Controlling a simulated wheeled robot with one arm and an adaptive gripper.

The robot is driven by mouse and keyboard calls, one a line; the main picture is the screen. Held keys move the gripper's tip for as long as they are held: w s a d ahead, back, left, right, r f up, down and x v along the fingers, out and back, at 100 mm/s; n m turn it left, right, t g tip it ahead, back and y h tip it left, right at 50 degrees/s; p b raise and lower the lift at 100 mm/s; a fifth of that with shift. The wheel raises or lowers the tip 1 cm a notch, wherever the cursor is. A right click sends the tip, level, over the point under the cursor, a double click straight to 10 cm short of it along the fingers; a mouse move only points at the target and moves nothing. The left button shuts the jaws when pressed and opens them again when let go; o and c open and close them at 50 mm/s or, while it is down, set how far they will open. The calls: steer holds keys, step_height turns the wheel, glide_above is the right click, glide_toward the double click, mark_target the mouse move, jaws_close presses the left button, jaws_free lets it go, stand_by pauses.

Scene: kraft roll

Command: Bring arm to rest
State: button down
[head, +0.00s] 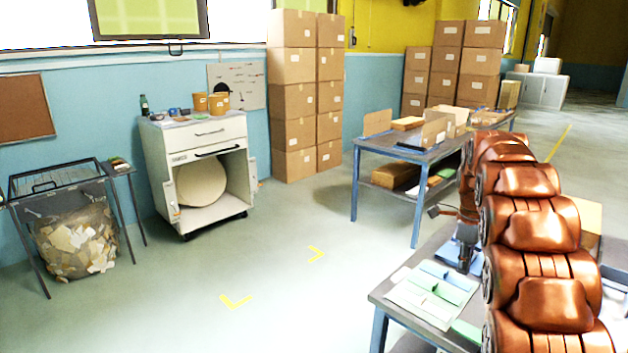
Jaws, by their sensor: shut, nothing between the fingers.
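My copper-coloured arm (540,225) rises along the right side of the head view and bends over at the top. Its far end comes down behind the nearer links to my gripper (465,264), a small dark shape pointing down over the near table (388,296). The gripper is shut and holds nothing that I can see. A blue item (447,254) lies on the table close beside it; whether they touch I cannot tell. My nearer arm links hide part of the table.
White sheets with green and blue pieces (435,293) lie on the near table. A second blue-legged table (365,145) with cardboard pieces stands behind. A white cabinet (160,150) and a wire bin of scraps (75,240) stand left. The middle floor is clear, with yellow corner marks (236,301).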

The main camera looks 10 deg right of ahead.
steer(key=s+a+r+n+p, duration=0.1)
steer(key=s+a+r+n, duration=0.1)
steer(key=s+a+n, duration=0.6)
steer(key=s+a+r+n, duration=0.2)
steer(key=s+a+n, duration=0.3)
steer(key=s+a, duration=0.3)
steer(key=s+a+f+n, duration=0.1)
steer(key=s+a+n, duration=0.1)
steer(key=s+n, duration=0.3)
steer(key=s+a+f+n+g, duration=0.1)
steer(key=s+a+f+n, duration=0.1)
steer(key=s, duration=0.8)
steer(key=s+a+f+n+p, duration=0.1)
steer(key=s+a+f+n, duration=0.1)
steer(key=s+a+n, duration=0.2)
steer(key=s+n, duration=0.3)
steer(key=s, duration=0.1)
steer(key=shift+f+n, duration=0.25)
steer(key=shift+n, duration=0.05)
